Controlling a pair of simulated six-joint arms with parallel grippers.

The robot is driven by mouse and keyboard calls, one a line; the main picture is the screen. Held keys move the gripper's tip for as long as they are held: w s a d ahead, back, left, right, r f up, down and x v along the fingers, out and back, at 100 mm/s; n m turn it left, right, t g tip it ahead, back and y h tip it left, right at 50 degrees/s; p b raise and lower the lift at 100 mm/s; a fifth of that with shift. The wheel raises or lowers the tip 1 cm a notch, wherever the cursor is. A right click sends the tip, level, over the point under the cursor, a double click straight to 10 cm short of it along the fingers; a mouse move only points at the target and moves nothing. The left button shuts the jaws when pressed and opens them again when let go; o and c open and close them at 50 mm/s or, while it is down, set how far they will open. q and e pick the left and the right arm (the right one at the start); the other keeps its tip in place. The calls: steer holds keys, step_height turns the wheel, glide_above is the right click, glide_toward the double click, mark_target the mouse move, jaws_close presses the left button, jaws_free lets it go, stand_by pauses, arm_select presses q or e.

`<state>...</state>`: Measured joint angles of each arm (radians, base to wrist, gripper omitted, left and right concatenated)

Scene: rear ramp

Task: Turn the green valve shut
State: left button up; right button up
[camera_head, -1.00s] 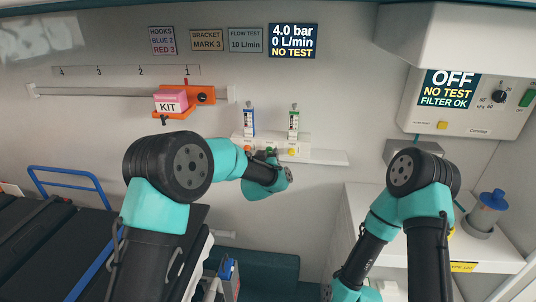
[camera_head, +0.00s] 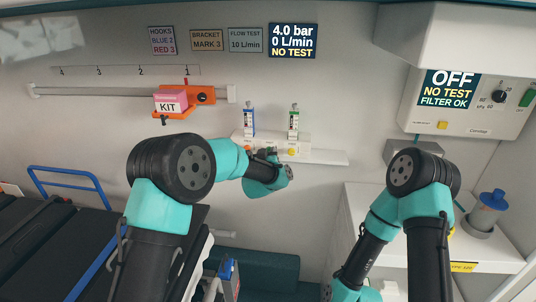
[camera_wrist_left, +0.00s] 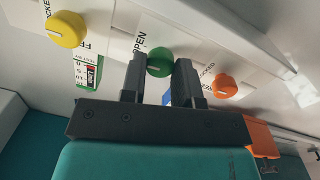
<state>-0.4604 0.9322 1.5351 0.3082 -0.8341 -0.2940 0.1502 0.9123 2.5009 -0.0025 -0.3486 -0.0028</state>
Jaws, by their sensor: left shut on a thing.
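The green valve (camera_wrist_left: 159,61) is a round knob on the white wall panel, with the word OPEN printed beside it in the left wrist view. My left gripper (camera_wrist_left: 161,70) has its two dark fingers on either side of the knob and is shut on it. A pale pointer line shows on the knob's face. In the head view my left gripper (camera_head: 268,154) is at the panel below the two flow gauges, and my own wrist hides most of the knob. My right gripper is out of view; only its arm shows at the lower right.
A yellow knob (camera_wrist_left: 66,29) and an orange knob (camera_wrist_left: 224,87) flank the valve closely. A blue gauge (camera_head: 249,119) and a green gauge (camera_head: 293,121) stand above the panel. The wall display (camera_head: 293,41) reads 4.0 bar, 0 L/min, NO TEST. An orange bracket with a pink kit box (camera_head: 171,101) hangs to the left.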

arm_select(q)
steer(key=shift+n, duration=0.4)
steer(key=shift+f+n+t+y, duration=0.1)
steer(key=shift+n+t+y, duration=0.2)
steer(key=shift+n, duration=8.1)
steer(key=o, duration=0.9)
steer(key=shift+s, duration=0.15)
